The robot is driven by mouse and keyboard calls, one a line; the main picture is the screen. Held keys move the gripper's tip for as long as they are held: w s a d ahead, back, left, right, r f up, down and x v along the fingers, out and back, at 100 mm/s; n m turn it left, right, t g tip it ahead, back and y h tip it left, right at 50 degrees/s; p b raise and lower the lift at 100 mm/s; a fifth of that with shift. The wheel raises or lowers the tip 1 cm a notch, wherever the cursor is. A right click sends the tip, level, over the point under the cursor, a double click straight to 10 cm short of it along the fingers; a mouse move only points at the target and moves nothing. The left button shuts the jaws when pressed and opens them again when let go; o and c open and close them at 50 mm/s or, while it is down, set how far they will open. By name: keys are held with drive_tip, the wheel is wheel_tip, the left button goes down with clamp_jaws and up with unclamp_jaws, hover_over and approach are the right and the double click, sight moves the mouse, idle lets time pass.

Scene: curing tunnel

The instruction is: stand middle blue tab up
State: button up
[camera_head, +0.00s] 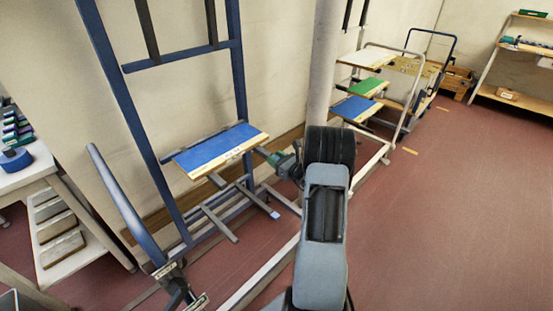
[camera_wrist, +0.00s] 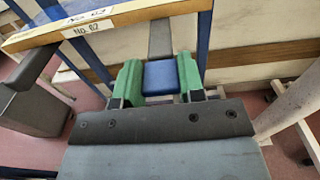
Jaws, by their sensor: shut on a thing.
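A small blue tab (camera_wrist: 160,77) sits between the green fingertips of my gripper (camera_wrist: 160,82) in the wrist view, and the gripper is shut on it. A grey bar (camera_wrist: 160,40) runs away behind the tab. In the head view my gripper (camera_head: 272,157) is at the right end of a tilted blue board (camera_head: 215,146) with a pale wooden edge; the held tab is hidden there. Another blue-tipped grey bar (camera_head: 258,198) sticks out below the board. I cannot tell from these frames which tab is the middle one.
A tall blue frame (camera_head: 103,62) stands behind the board. In the wrist view the board's edge (camera_wrist: 50,38) with "No. 02" labels is close at upper left. A white table (camera_head: 22,172) stands at left. More boards on a rack (camera_head: 362,86) are farther back. Red floor at right is clear.

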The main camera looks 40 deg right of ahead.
drive_tip(key=r+g+p, duration=0.1)
drive_tip(key=g+p, duration=0.1)
drive_tip(key=p, duration=0.1)
drive_tip(key=shift+w+r, duration=0.1)
drive_tip(key=shift+r+g+h+p, duration=0.1)
drive_tip(key=shift+g+h+p, duration=0.2)
drive_tip(key=shift+g+p, duration=0.8)
drive_tip(key=shift+w+g+p, duration=0.15)
drive_tip(key=shift+g+p, duration=0.45)
drive_tip(key=shift+p, duration=0.15)
drive_tip(key=o, duration=0.9)
drive_tip(key=shift+o, duration=0.2)
drive_tip(key=v, duration=1.3)
drive_tip(key=shift+s+r, duration=0.25)
drive_tip(key=shift+s, duration=0.05)
drive_tip(key=shift+a, duration=0.1)
